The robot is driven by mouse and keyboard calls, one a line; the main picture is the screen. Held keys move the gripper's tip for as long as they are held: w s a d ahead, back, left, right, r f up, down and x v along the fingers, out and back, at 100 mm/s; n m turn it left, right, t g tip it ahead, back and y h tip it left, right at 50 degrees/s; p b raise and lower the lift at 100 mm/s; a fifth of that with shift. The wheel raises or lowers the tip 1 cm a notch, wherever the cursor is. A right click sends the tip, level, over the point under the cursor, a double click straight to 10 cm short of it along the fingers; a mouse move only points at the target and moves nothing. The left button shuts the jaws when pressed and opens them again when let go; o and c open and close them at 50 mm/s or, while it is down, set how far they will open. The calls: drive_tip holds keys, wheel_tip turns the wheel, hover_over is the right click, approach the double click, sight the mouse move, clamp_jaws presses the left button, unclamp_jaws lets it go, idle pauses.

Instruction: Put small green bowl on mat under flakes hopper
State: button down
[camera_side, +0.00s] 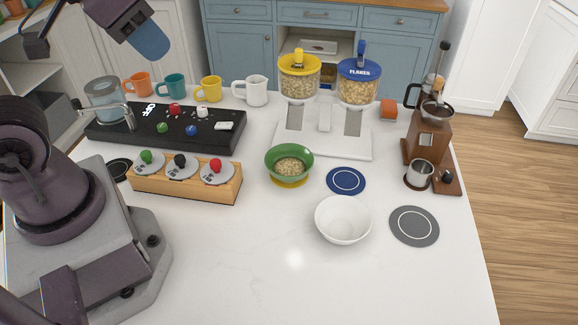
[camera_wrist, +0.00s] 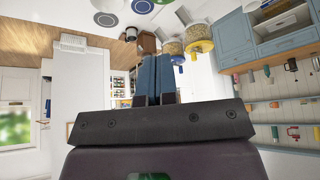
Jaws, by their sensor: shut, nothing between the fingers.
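The small green bowl (camera_side: 289,157) holds pale grain. It stands on a yellow mat (camera_side: 290,182) in front of the yellow-lidded hopper (camera_side: 299,78). The flakes hopper (camera_side: 358,83) has a blue lid marked FLAKES and stands to its right. The blue mat with a white ring (camera_side: 346,181) lies bare in front of the flakes hopper. My gripper (camera_side: 150,42) is high at the upper left, far from the bowl. Its blue fingers (camera_wrist: 155,78) are together and empty in the wrist view.
A white bowl (camera_side: 343,219) stands just in front of the blue mat. A grey mat (camera_side: 414,226) lies bare to its right. A wooden grinder (camera_side: 428,139) stands at the right edge. A wooden rack (camera_side: 186,183) is left of the green bowl. The front counter is clear.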

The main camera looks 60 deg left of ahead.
drive_tip(key=c, duration=1.2)
unclamp_jaws()
drive_tip(key=shift+w+f, duration=0.1)
drive_tip(key=shift+f, duration=0.15)
drive_tip(key=shift+o, duration=0.5)
wheel_tip(320, 180, down, 7)
drive_tip(key=w+n+g, duration=0.1)
drive_tip(key=w+g, duration=0.1)
drive_tip(key=g, duration=0.1)
drive_tip(key=shift+a, duration=0.2)
drive_tip(key=n, duration=1.1)
approach(269, 168)
drive_tip(key=s, duration=0.7)
drive_tip(key=shift+d+f, duration=0.1)
drive_tip(key=shift+w+r+n+t, duration=0.15)
drive_tip(key=shift+w+n+t, duration=0.75)
drive_tip(key=shift+n, duration=0.65)
drive_tip(key=shift+w+r+n+t, duration=0.2)
drive_tip(key=shift+w+n+t, duration=0.65)
drive_tip(key=shift+n, duration=0.7)
drive_tip(key=shift+w+f, duration=0.1)
drive_tip(key=shift+w, duration=0.05)
drive_tip(key=x, duration=1.2)
drive_tip(key=shift+f, duration=0.45)
